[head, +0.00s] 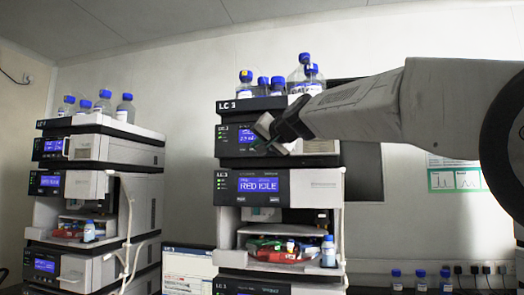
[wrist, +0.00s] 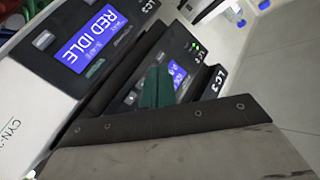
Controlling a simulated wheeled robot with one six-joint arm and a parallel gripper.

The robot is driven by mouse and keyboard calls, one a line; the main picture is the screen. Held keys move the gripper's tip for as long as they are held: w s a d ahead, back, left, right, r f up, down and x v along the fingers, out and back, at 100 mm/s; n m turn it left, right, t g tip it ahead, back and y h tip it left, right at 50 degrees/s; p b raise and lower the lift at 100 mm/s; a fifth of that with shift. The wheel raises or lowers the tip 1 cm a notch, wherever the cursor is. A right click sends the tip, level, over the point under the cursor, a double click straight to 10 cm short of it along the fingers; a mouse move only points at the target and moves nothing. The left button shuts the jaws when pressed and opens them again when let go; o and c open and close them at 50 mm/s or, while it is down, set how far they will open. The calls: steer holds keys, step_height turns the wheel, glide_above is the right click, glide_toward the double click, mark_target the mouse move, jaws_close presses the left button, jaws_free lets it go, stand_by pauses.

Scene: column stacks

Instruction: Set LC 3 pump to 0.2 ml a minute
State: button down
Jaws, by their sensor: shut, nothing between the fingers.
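The LC 3 pump (head: 228,145) is the upper module of the right-hand stack, under the bottle tray. Its small blue display (head: 247,136) is lit, but its digits are too small to read surely. In the wrist view the pump's display (wrist: 178,72) is partly hidden behind my fingers, with small keys (wrist: 131,98) beside it. My gripper (head: 267,146) is at the pump's front in the head view. The green fingertips (wrist: 158,72) are shut together and empty, over the panel by the display. I cannot tell whether they touch it.
Below the pump is a module with a "RED IDLE" display (head: 259,185), then an open bay with coloured items and a bottle (head: 328,252). Blue-capped bottles (head: 246,84) stand on top. Another stack (head: 98,150) stands left, a laptop (head: 187,270) between them. White tubing hangs at the right edge.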

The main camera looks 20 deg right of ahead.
steer(key=shift+w+d, duration=0.85)
steer(key=shift+w, duration=0.3)
steer(key=shift+w+d, duration=0.85)
steer(key=shift+w, duration=0.25)
steer(key=shift+w+d, duration=0.1)
steer(key=shift+w, duration=0.05)
steer(key=shift+w+d, duration=0.15)
steer(key=shift+w, duration=0.05)
stand_by(0.3)
steer(key=shift+w+d, duration=0.25)
steer(key=shift+w, duration=0.05)
stand_by(0.7)
stand_by(0.4)
steer(key=shift+s+a, duration=0.5)
steer(key=shift+s, duration=0.15)
steer(key=shift+s+a, duration=0.75)
steer(key=shift+s, duration=0.3)
steer(key=shift+s+a, duration=0.75)
steer(key=shift+s, duration=0.25)
stand_by(1.0)
